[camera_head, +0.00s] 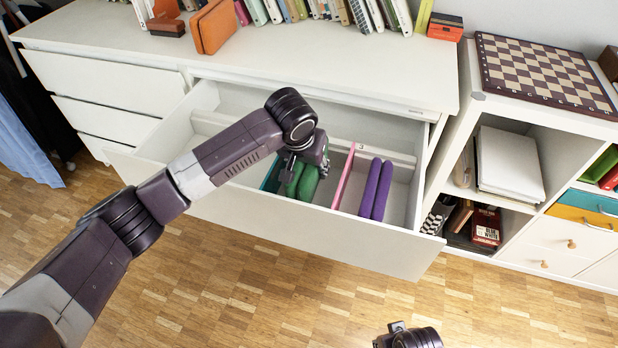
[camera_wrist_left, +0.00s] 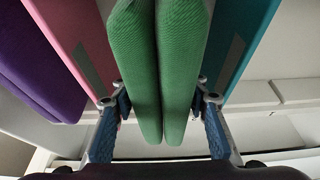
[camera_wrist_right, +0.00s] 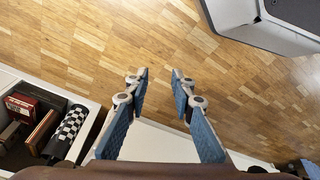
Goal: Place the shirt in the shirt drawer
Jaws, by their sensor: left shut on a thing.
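A folded green shirt (camera_head: 302,182) stands on edge inside the open white drawer (camera_head: 300,230). My left gripper (camera_head: 307,165) reaches down into the drawer from above and is shut on the shirt. In the left wrist view the shirt (camera_wrist_left: 161,75) runs between the two fingers of the left gripper (camera_wrist_left: 156,98). The gripper's body hides part of the shirt in the head view. My right gripper (camera_wrist_right: 158,76) is empty, its fingertips apart over the floor. Only part of the right arm's end shows at the bottom of the head view.
A pink divider (camera_head: 344,176) and folded purple clothes (camera_head: 375,189) stand right of the shirt; a teal divider (camera_head: 272,171) is on its left. The drawer's left part looks empty. A shelf unit with a chessboard (camera_head: 545,72) stands at right. Wooden floor (camera_head: 270,290) lies clear in front.

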